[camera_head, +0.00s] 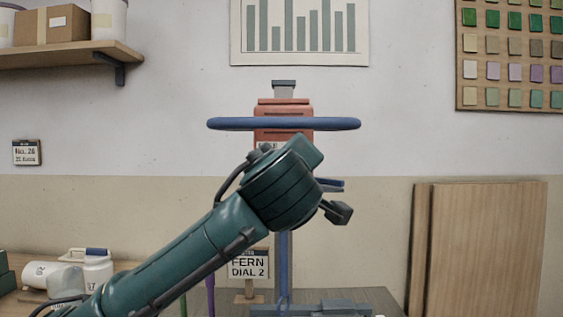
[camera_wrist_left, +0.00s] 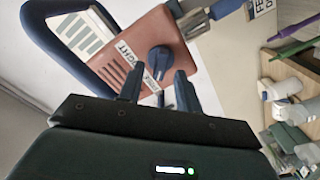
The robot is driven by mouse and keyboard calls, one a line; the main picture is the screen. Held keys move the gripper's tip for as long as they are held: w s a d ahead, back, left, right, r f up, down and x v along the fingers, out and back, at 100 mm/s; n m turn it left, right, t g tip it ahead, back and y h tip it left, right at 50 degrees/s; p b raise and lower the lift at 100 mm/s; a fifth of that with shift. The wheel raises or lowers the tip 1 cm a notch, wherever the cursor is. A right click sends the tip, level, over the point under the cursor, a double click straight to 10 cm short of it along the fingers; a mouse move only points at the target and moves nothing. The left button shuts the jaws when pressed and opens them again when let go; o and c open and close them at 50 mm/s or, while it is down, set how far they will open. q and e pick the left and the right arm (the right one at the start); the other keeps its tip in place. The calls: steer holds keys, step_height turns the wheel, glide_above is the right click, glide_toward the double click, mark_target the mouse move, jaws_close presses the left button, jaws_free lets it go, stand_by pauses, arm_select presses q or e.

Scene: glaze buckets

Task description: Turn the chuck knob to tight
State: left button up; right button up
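A red mixer body (camera_head: 283,108) with a long blue handle bar (camera_head: 285,124) stands upright against the wall, partly hidden behind my left arm. In the left wrist view the red body (camera_wrist_left: 148,35) is tilted and close. My right gripper is not in view.
A sign reading "FERN DIAL 2" (camera_head: 248,265) stands on the bench left of the mixer's blue column (camera_head: 283,270). White containers (camera_head: 97,270) are at the left. Wooden boards (camera_head: 485,250) lean at the right. A shelf (camera_head: 70,55) is at upper left.

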arm_select(q)
steer(key=shift+w, duration=0.8)
steer(key=shift+c, duration=0.3)
jaws_close()
